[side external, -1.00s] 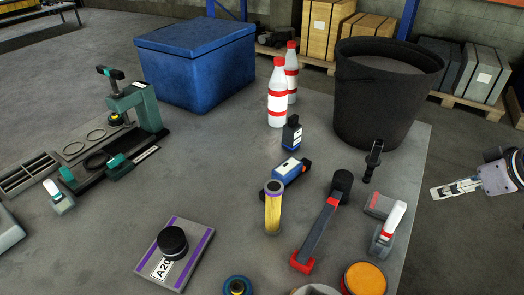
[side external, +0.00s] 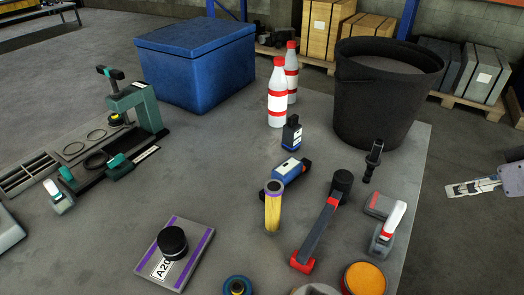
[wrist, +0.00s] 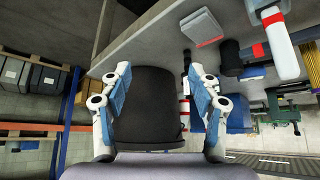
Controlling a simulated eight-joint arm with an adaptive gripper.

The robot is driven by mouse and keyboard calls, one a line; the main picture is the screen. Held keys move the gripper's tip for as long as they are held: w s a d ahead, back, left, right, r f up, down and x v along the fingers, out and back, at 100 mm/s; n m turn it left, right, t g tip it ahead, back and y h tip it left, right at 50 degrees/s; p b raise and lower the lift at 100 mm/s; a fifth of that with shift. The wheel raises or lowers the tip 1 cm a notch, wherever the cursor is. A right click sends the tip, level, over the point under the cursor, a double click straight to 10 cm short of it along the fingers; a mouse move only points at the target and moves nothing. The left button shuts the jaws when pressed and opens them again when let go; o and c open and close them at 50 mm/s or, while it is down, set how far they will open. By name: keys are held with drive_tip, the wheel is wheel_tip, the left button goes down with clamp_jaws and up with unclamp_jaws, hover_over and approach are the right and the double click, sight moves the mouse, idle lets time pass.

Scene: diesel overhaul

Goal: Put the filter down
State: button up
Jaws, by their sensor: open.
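In the side view, a yellow cylinder with a dark ring on top (side external: 273,208), which looks like a filter, stands upright on the grey table (side external: 225,170). A black round canister (side external: 172,242) sits on a plate with purple stripes; I cannot tell which of the two is the task's filter. My gripper (side external: 472,188) is at the right edge, off to the right of the table and apart from both, partly cut off by the frame. In the wrist view my gripper (wrist: 161,82) is open with nothing held between its fingers; the black bucket lies beyond them.
The black bucket (side external: 385,105) stands at the table's back right. A blue bin (side external: 195,65) is behind. Bare table lies left of the cylinder.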

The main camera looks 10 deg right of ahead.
wheel_tip(320, 180, up, 5)
drive_tip(key=n+t+y, duration=0.3)
drive_tip(key=n+y, duration=0.6)
drive_tip(key=y, duration=0.2)
approach(274, 186)
wheel_tip(274, 186, up, 5)
drive_tip(key=shift+h, duration=0.3)
drive_tip(key=shift+w+a+f, duration=1.1)
drive_tip(key=shift+a+f, duration=0.1)
drive_tip(key=shift+f, duration=0.15)
drive_tip(key=shift+w+a+f, duration=1.1)
drive_tip(key=shift+a+f, duration=0.05)
drive_tip(key=shift+f, duration=0.25)
drive_tip(key=shift+w+a+f, duration=1.1)
drive_tip(key=shift+a+f, duration=0.1)
drive_tip(key=shift+f, duration=0.15)
clamp_jaws()
